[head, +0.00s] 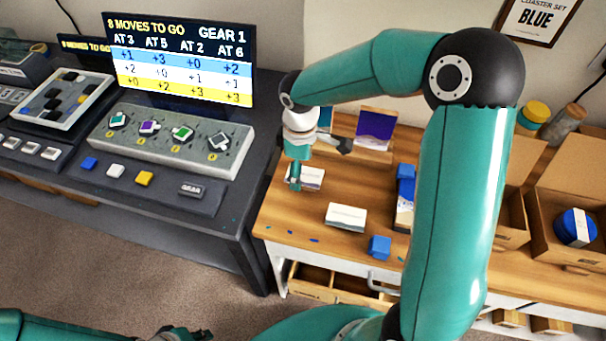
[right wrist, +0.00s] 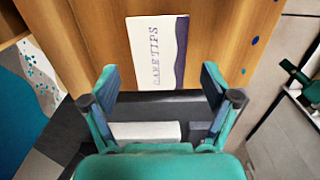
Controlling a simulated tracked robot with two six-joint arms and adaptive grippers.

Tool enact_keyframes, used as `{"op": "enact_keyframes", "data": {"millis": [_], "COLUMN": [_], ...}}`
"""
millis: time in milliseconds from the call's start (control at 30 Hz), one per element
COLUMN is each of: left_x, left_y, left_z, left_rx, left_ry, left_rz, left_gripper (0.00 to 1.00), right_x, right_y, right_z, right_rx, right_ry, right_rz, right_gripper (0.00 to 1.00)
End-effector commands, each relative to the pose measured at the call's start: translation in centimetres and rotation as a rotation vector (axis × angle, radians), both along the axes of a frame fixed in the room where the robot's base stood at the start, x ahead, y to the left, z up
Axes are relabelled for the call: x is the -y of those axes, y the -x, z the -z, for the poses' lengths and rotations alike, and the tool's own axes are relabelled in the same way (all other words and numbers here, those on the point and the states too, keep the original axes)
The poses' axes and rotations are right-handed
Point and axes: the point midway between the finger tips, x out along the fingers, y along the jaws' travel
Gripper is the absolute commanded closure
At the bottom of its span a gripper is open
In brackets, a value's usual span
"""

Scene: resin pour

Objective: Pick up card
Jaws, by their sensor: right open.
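A white card reading "CARE TIPS" with a dark purple wavy edge (right wrist: 158,55) lies flat on the wooden tabletop in the right wrist view. In the head view a white card (head: 312,178), seemingly the same one, lies near the table's left edge, partly behind my right gripper (head: 294,180). In the right wrist view my right gripper (right wrist: 160,85) is open and empty, its fingers apart just short of the card. My left gripper (head: 175,334) is only partly in view at the bottom of the head view; its fingers are unclear.
A white stack (head: 346,217) and a blue block (head: 379,247) stand near the wooden table's front. A purple panel (head: 375,129) stands behind the card. A dark console table (head: 225,221) with buttons and a screen (head: 182,58) is at left. Open boxes (head: 546,235) stand at right.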

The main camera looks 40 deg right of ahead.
Motion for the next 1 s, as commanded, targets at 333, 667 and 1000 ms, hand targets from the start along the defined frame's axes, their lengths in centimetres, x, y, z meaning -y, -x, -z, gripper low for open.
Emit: {"op": "enact_keyframes", "data": {"millis": [333,667,1000], "left_x": [0.0,0.0,0.0], "left_y": [0.01,0.0,0.0], "left_z": [0.0,0.35,0.45], "left_rx": [0.0,0.0,0.0], "left_ry": [0.0,0.0,0.0], "left_rz": [0.0,0.0,0.0], "left_gripper": [1.0,1.0,1.0], "right_x": [0.02,0.02,0.0], "right_y": [0.01,0.01,0.0], "right_z": [0.41,0.76,0.89], "right_rx": [0.001,0.001,0.001], "right_ry": [0.0,0.0,0.0], "right_rz": [0.0,0.0,-0.001], "right_gripper": [0.14,0.14,0.14]}}
